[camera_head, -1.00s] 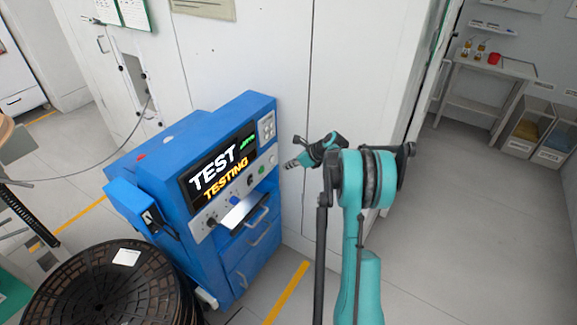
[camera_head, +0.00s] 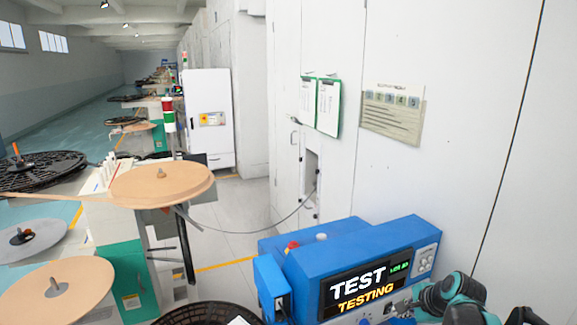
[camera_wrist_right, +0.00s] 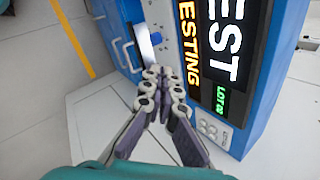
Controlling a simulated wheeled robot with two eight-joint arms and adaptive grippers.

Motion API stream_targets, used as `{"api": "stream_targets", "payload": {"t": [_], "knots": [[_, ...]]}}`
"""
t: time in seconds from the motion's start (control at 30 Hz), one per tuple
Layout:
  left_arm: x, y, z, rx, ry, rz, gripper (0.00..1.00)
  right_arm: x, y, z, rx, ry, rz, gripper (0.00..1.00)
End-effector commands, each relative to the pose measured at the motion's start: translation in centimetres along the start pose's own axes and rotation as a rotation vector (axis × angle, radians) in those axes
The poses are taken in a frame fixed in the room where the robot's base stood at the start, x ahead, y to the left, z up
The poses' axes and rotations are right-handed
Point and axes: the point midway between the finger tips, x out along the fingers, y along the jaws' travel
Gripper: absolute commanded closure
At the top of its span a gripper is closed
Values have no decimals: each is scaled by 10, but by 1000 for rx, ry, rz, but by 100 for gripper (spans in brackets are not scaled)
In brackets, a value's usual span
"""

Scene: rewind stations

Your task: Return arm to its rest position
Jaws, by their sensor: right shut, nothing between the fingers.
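My right arm shows at the bottom right of the head view, in teal, in front of the blue test machine (camera_head: 340,245). My right gripper (camera_head: 392,308) shows only in part there, close to the lower right of the machine's screen. In the right wrist view my right gripper (camera_wrist_right: 163,76) is shut and empty, with its fingers pointing toward the machine's front. The machine's screen (camera_head: 362,285) reads TEST and TESTING; it also shows in the right wrist view (camera_wrist_right: 222,50). My left gripper is out of view.
A wooden reel (camera_head: 160,186) and other reels stand on stations at the left. A black reel (camera_head: 207,314) is at the bottom edge. A white cabinet wall (camera_head: 440,140) stands behind the machine. A cable (camera_head: 250,229) hangs from the wall. Floor shows between the stations and the machine.

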Motion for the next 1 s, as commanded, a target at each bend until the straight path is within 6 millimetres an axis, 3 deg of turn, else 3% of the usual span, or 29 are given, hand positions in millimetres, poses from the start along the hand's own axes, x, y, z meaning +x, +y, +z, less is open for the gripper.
{"api": "stream_targets", "payload": {"t": [0.03, 0.1, 0.3, 0.5, 0.6, 0.77, 1.0], "knots": [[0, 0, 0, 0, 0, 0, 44, -13, 14, 22, -122, 11, 7, 100], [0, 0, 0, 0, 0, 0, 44, -30, 33, 44, -307, 31, 18, 100], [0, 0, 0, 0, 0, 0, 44, -68, 99, 94, -841, 83, 49, 100], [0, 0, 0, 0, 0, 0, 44, -88, 166, 118, -1330, 127, 80, 100], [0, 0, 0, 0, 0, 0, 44, -91, 188, 123, -1502, 144, 91, 100], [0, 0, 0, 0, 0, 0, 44, -92, 205, 124, -1648, 159, 103, 100], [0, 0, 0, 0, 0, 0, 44, -93, 207, 124, -1669, 162, 104, 100]]}}
